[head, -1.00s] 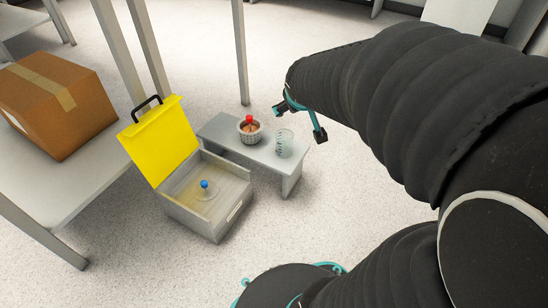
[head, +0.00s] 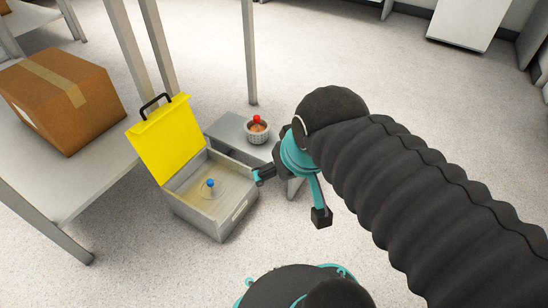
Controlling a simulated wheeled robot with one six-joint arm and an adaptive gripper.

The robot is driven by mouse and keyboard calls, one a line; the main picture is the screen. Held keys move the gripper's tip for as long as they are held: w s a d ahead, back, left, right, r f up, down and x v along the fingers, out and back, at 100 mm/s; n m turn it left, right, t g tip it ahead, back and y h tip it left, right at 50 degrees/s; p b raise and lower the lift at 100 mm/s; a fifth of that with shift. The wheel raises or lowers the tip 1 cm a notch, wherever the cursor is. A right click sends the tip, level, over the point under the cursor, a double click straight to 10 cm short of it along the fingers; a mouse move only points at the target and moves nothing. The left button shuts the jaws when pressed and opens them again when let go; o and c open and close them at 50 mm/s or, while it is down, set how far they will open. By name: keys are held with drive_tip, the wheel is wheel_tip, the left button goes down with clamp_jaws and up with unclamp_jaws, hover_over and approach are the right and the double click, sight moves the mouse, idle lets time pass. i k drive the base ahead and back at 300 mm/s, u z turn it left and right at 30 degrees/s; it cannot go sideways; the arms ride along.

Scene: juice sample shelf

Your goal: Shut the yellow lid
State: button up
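The yellow lid (head: 168,138) stands open and tilted back on the rear left edge of a grey box (head: 213,213). A black handle (head: 155,105) is on the lid's upper edge. Inside the open box is a clear round item with a blue knob (head: 210,183). My gripper (head: 290,198) is in front of the small grey bench, just right of the box.
My arm hides the bench's right part. A cardboard box (head: 62,98) sits on a grey table (head: 50,190) at left. Floor in front is clear.

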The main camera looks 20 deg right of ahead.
sight(166, 139)
drive_tip(key=z, duration=0.05)
drive_tip(key=k, duration=0.6)
drive_tip(key=u, duration=0.65)
drive_tip(key=i, duration=1.4)
drive_tip(key=z, duration=0.45)
